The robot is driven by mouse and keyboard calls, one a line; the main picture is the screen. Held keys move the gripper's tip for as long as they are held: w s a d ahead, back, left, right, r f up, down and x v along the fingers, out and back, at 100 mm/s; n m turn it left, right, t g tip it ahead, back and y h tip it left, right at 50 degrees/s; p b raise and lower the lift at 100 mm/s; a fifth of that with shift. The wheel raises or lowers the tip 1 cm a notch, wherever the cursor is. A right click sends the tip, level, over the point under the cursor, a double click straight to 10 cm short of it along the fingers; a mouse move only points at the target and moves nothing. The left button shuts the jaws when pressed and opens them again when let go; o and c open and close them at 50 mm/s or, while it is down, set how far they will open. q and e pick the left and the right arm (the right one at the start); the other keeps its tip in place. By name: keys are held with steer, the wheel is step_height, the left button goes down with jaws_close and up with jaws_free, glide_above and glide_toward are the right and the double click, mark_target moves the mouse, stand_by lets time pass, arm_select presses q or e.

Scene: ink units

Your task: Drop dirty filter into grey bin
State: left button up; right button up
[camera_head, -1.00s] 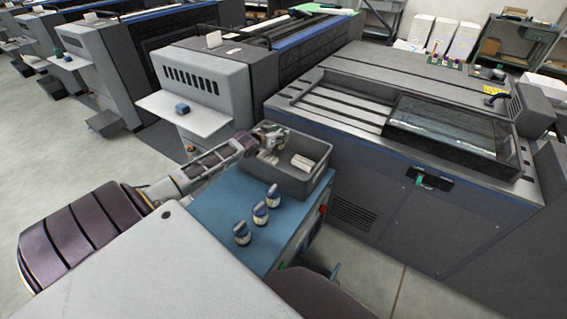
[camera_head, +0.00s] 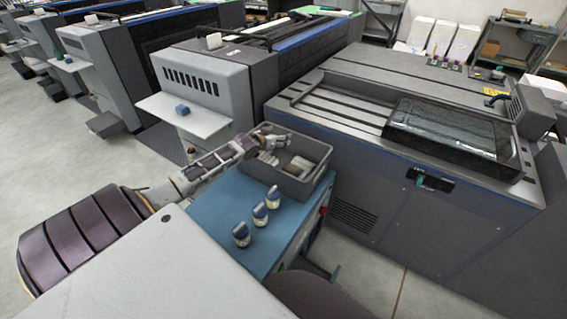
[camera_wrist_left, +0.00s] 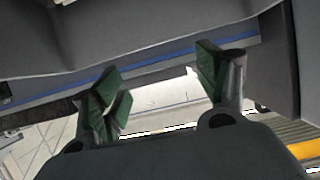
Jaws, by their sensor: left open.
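The grey bin (camera_head: 290,186) stands at the far end of the blue table top. A pale block, which looks like a filter (camera_head: 267,160), lies inside its left part. Another pale block (camera_head: 298,165) lies further right in the bin. I cannot tell from their look which is dirty. My left gripper (camera_head: 279,139) is over the bin's back left part, just beyond the left block. In the left wrist view its green-padded fingers (camera_wrist_left: 160,85) are spread apart with nothing between them. My right gripper is not in view.
Three blue-and-white units (camera_head: 260,214) stand in a row on the blue table top (camera_head: 215,204). A big grey machine (camera_head: 390,190) stands close behind and to the right of the bin. Another machine with a pale shelf (camera_head: 180,118) is to the left.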

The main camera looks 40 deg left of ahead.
arm_select(q)
steer(key=shift+s, duration=0.2)
steer(key=v, duration=1.1)
steer(key=shift+s+r, duration=0.2)
steer(key=shift+s, duration=0.05)
stand_by(0.9)
stand_by(0.8)
steer(key=shift+d, duration=0.1)
